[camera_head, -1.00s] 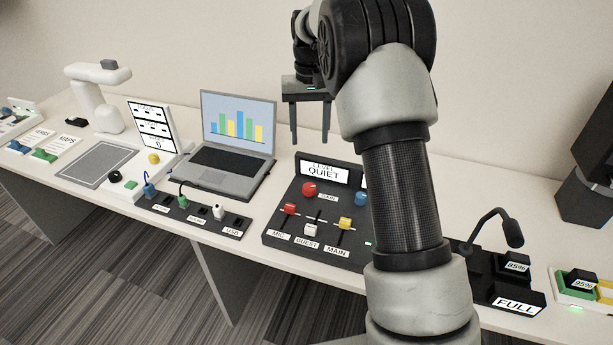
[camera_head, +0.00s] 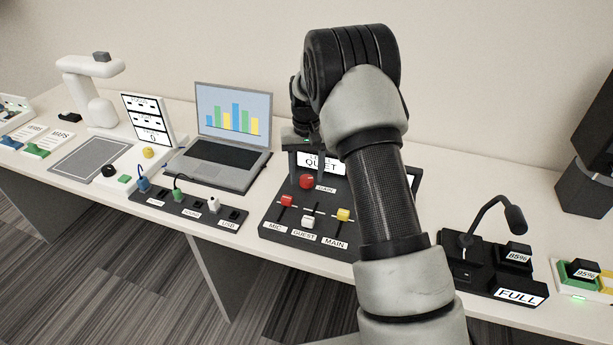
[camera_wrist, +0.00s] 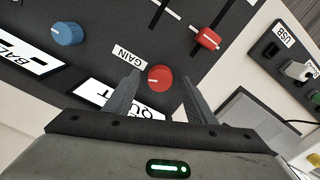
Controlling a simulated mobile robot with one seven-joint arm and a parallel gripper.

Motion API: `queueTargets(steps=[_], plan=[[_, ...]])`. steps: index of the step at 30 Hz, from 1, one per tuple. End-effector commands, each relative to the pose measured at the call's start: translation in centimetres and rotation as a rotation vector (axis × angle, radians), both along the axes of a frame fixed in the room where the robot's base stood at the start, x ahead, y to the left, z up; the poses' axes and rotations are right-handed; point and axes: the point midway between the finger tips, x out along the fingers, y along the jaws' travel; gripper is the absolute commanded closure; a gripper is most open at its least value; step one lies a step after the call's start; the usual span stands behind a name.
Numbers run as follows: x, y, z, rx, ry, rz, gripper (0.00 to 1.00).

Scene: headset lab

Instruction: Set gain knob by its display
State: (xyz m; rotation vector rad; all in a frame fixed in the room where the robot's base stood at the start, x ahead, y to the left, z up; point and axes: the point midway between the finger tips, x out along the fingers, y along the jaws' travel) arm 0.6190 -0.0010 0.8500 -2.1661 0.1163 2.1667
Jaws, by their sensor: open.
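The red gain knob (camera_head: 306,181) sits on the black mixer panel (camera_head: 268,218), left of its GAIN label. The mixer's display (camera_head: 322,161) reads QUIET, with its upper line partly hidden by my gripper. In the wrist view the gain knob (camera_wrist: 160,77) lies between the two fingertips, and the GAIN label (camera_wrist: 129,57) is beside it. My gripper (camera_wrist: 157,88) is open, with a finger on each side of the knob and visible gaps; its height above the knob is hard to tell. In the head view my gripper (camera_head: 304,165) is over the display, partly hidden by my arm.
Red (camera_head: 286,201), white (camera_head: 308,222) and yellow (camera_head: 343,215) sliders are in front of the knob. A blue knob (camera_wrist: 67,33) is nearby on the panel. A laptop (camera_head: 222,150) stands left; a microphone base (camera_head: 480,270) stands right.

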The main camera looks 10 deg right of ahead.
Motion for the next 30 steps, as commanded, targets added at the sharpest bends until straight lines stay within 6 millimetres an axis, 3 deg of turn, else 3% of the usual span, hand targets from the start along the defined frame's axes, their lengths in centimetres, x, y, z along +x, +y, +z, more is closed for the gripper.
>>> queueTargets(steps=[11, 18, 30], plan=[[0.0, 0.01, -0.54, 0.0, 0.0, 0.0, 0.51], [0.0, 0.0, -0.51, 0.0, 0.0, 0.0, 0.91], [0.03, 0.02, -0.4, 0.0, -0.001, -0.256, 0.91]])
